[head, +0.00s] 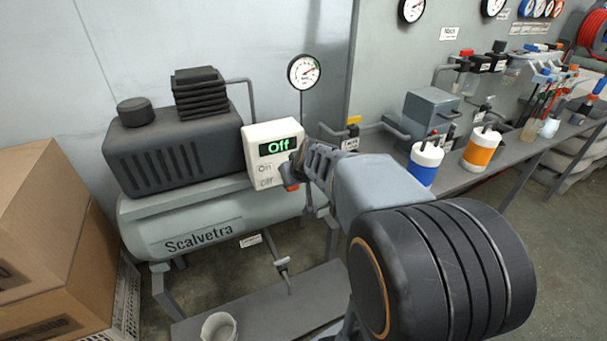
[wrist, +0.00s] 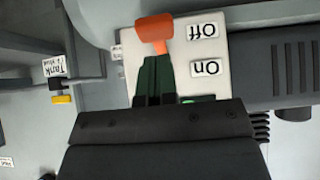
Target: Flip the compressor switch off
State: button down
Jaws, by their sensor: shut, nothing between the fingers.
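The compressor (head: 190,215), a grey tank marked Scalvetra, carries a white switch box (head: 258,135) with a green display reading "Off". The On label (head: 265,168) is above the Off label (head: 266,183). The orange switch lever (head: 291,187) sits low on the box, level with the Off label. In the wrist view, which is upside down, the orange lever (wrist: 155,32) is beside the Off label (wrist: 204,31). My gripper (head: 293,168) is shut and empty at the box's right side. Its fingertips (wrist: 157,60) are close to the lever's base; I cannot tell whether they touch.
A pressure gauge (head: 304,71) stands on a thin pipe behind the box. Cardboard boxes (head: 55,240) are at the left. A bench (head: 520,150) with blue and orange containers is at the right. A low grey platform (head: 255,305) lies in front of the tank.

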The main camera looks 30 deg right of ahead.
jog(key=d+p+v, duration=0.1)
jog(key=p+v, duration=0.3)
jog(key=v, duration=0.9)
jog(key=shift+a+r, duration=0.45)
jog(key=shift+r, duration=0.05)
